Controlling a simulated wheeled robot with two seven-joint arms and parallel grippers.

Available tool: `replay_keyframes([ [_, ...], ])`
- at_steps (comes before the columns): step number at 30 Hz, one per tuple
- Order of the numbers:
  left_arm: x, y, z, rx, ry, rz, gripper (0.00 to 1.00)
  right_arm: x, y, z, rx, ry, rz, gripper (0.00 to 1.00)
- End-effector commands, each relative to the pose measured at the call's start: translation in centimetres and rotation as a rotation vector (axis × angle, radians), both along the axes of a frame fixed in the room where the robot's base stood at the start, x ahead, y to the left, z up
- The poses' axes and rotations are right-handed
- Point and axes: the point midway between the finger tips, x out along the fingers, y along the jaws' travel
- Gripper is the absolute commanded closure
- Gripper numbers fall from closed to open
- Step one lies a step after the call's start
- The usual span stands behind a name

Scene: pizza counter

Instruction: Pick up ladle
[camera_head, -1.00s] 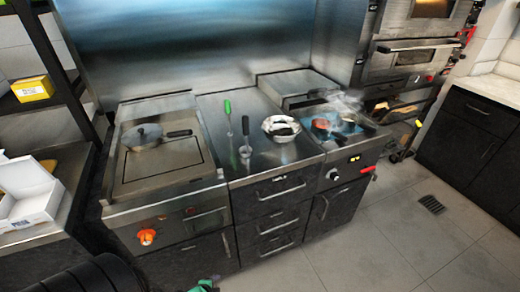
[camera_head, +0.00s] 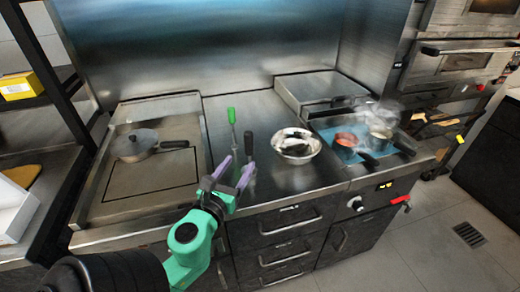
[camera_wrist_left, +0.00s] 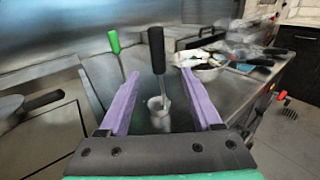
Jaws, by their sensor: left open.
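The ladle stands on the steel counter; its black handle (camera_head: 248,146) points up in the head view. In the left wrist view its black handle (camera_wrist_left: 157,50) rises between my fingers' lines, with the metal bowl (camera_wrist_left: 159,106) below. My left gripper (camera_head: 233,174) is open, with purple fingers in front of the ladle. The left gripper (camera_wrist_left: 158,78) also shows in the wrist view, fingers apart on either side of the ladle, not visibly touching it. Part of the ladle is behind the fingers in the head view. My right gripper is not in view.
A green-handled utensil (camera_head: 232,115) stands just left of the ladle. A metal bowl (camera_head: 296,146) sits to the right. A lidded pan (camera_head: 134,147) rests on the left griddle. Steaming pots (camera_head: 346,140) stand at right. Drawers (camera_head: 285,235) front the counter.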

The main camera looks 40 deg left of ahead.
Motion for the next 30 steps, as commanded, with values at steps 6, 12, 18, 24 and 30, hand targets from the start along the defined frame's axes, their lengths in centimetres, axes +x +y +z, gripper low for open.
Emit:
replay_keyframes([
  [6, 3.6, 1.2, 0.8, 0.007, -0.006, -0.002, 0.34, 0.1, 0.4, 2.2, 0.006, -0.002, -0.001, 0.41],
  [12, 8.0, 2.8, 0.3, 0.004, -0.004, 0.0, 0.34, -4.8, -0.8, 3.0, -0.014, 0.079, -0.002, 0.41],
  [18, 10.4, 3.9, 0.5, 0.001, -0.003, 0.001, 0.34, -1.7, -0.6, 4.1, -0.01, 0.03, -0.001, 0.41],
  [24, 13.4, 5.0, 0.2, 0.002, -0.002, 0.001, 0.34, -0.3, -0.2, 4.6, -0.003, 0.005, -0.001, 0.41],
  [30, 13.6, 5.1, 0.1, 0.0, 0.0, 0.0, 0.34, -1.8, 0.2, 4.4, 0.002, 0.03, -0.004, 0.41],
])
